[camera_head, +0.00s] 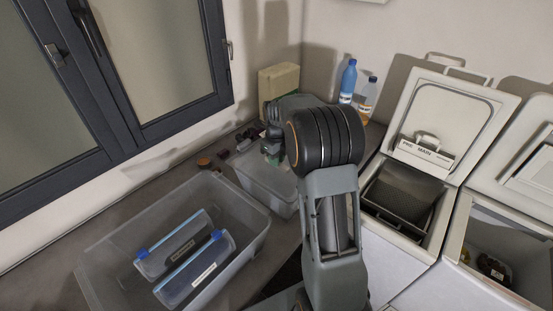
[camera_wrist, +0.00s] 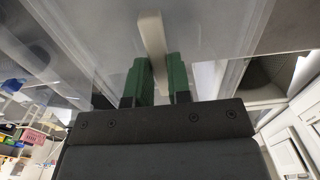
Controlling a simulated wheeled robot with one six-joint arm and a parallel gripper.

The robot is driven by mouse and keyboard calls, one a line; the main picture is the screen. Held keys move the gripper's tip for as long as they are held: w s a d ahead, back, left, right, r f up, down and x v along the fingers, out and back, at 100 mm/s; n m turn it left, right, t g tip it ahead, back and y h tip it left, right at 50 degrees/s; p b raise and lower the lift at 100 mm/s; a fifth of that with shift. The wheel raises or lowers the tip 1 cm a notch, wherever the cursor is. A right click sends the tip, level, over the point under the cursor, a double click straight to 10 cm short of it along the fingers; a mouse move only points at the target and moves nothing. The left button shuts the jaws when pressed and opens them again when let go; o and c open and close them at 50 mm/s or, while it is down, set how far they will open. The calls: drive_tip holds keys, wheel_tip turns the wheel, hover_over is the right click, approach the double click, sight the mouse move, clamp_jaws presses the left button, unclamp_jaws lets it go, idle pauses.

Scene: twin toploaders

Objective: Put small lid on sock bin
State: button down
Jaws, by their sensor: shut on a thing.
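My gripper (camera_head: 271,152) is over the smaller translucent grey bin (camera_head: 283,206), near the back of the counter. In the wrist view its green fingers (camera_wrist: 160,78) are shut on a pale bar-shaped handle (camera_wrist: 152,32). The handle appears to belong to the small lid, a translucent grey sheet (camera_wrist: 95,28) around it. My arm hides much of the bin and lid in the head view. I cannot tell whether the lid rests on the rim or is held above it, and I cannot make out socks.
A larger grey bin (camera_head: 105,265) at front left holds two clear cases with blue clips (camera_head: 192,270). Two open toploaders (camera_head: 425,250) stand at right.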

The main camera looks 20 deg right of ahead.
drive_tip(key=shift+f+b, duration=0.45)
drive_tip(key=shift+f, duration=0.1)
drive_tip(key=c, duration=1.1)
unclamp_jaws()
drive_tip(key=shift+o, duration=0.2)
